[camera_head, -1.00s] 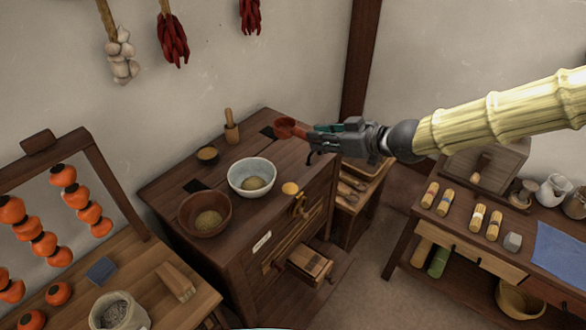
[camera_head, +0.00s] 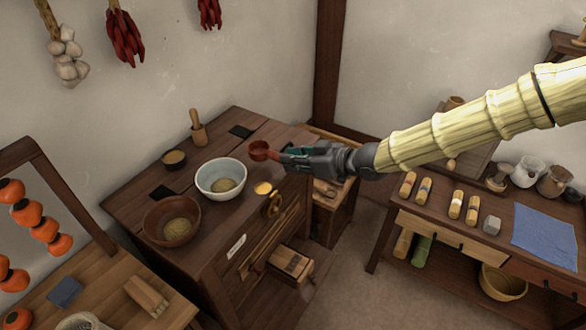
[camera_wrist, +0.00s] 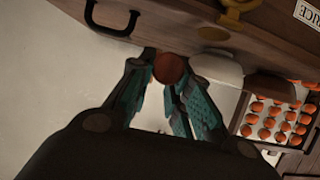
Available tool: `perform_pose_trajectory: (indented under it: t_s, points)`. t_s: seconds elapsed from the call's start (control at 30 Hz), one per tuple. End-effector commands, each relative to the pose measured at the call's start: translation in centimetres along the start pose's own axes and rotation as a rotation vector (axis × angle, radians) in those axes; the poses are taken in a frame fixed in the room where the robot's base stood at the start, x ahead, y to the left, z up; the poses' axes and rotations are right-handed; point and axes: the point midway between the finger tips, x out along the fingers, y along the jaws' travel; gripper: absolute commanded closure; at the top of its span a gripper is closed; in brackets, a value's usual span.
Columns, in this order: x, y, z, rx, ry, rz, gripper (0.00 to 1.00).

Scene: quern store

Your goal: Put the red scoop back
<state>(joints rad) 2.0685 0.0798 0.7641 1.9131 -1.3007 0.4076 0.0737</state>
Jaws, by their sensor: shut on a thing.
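The red scoop (camera_head: 259,150) is a small red-brown cup at the tip of my gripper (camera_head: 290,156). My gripper is shut on it and holds it over the right part of the dark wooden cabinet top (camera_head: 225,140), to the right of and behind the white bowl (camera_head: 220,178). In the wrist view the scoop (camera_wrist: 169,69) shows as a round red-brown end between the two teal fingers (camera_wrist: 168,88). The handle is mostly hidden by the fingers. I cannot tell whether the scoop touches the cabinet top.
A table with bundles (camera_head: 456,205) and a blue cloth (camera_head: 543,238) stands at right.

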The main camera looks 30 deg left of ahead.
Motion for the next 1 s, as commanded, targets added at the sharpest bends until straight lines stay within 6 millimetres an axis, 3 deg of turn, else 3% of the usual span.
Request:
perform_pose_trajectory:
  t_s: [0.4, 0.83, 0.87, 0.93, 1.0]
  points:
    - [1.4, 0.1, 3.6, 0.001, 0.0, 0.002, 1.0]
    - [1.7, 0.1, 4.1, 0.0, 0.001, 0.002, 1.0]
    - [1.6, 0.1, 4.0, 0.0, 0.001, 0.002, 0.76]
    - [1.6, 0.1, 4.0, 0.0, 0.001, 0.002, 0.63]
    - [1.6, 0.1, 4.0, 0.0, 0.0, 0.002, 0.59]
